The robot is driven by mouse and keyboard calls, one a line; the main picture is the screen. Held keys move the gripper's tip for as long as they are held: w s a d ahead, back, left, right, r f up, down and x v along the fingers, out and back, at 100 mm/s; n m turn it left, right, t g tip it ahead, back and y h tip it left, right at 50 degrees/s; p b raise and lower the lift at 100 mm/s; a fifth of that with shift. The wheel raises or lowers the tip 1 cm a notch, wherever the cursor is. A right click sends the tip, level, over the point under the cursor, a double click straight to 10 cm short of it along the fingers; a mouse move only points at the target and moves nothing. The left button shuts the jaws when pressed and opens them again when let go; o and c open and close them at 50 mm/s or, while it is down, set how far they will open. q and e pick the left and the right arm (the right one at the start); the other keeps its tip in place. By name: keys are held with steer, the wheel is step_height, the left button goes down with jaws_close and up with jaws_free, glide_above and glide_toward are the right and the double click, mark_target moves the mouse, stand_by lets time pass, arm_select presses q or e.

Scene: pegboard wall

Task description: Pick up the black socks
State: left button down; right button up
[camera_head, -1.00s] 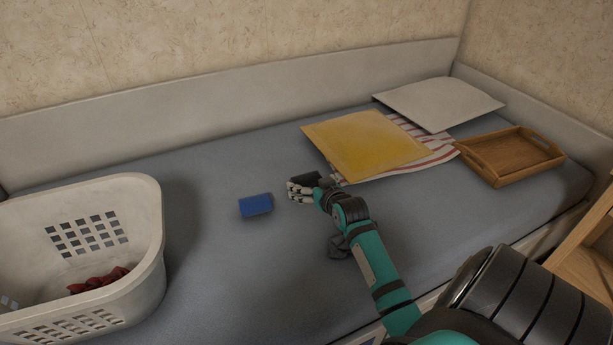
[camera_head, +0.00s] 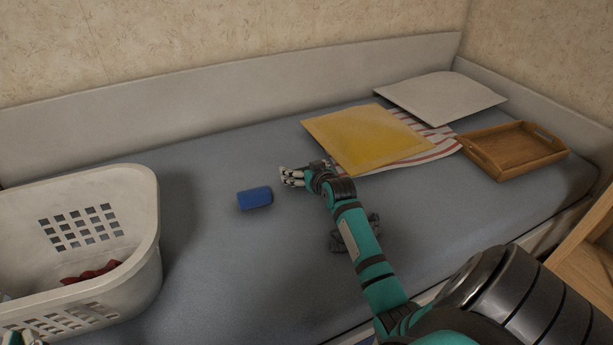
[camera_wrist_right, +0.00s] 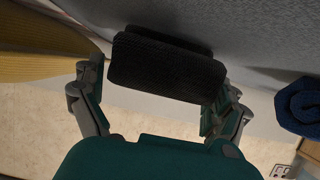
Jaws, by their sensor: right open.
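The black socks (camera_wrist_right: 165,68) are a dark knit roll between the fingers of my right gripper (camera_wrist_right: 155,95) in the right wrist view. The fingers stand open on either side of the roll; I cannot tell whether they touch it. In the head view my right gripper (camera_head: 290,177) is low over the bed, just right of a blue roll, and its hand hides the black roll. A small part of my left gripper (camera_head: 20,338) shows at the bottom left corner by the basket; its fingers are not clear.
The blue roll (camera_head: 255,198) lies close by and shows in the wrist view (camera_wrist_right: 300,105). A white basket (camera_head: 148,225) holds red cloth (camera_head: 92,272). A dark grey crumpled thing (camera_head: 373,219) is partly behind my forearm.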

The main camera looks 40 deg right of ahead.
mark_target(305, 166)
steer(key=shift+c, duration=0.4)
steer(key=c, duration=0.8)
steer(key=shift+r, duration=0.15)
step_height(305, 166, up, 4)
steer(key=shift+r+p, duration=0.2)
steer(key=shift+p, duration=0.85)
step_height(305, 166, up, 5)
steer(key=shift+p, duration=0.9)
arm_select(q)
steer(key=s+a+f+g+y, duration=0.1)
steer(key=s+a+f+g, duration=0.1)
steer(key=f+g, duration=0.3)
steer(key=s+a+f+g+y, duration=0.2)
steer(key=s+f+g, duration=0.3)
steer(key=f, duration=0.5)
steer(key=shift+n+g, duration=0.3)
arm_select(e)
steer(key=shift+r, duration=0.2)
arm_select(q)
steer(key=shift+s+a, duration=0.1)
arm_select(e)
steer(key=shift+a, duration=0.1)
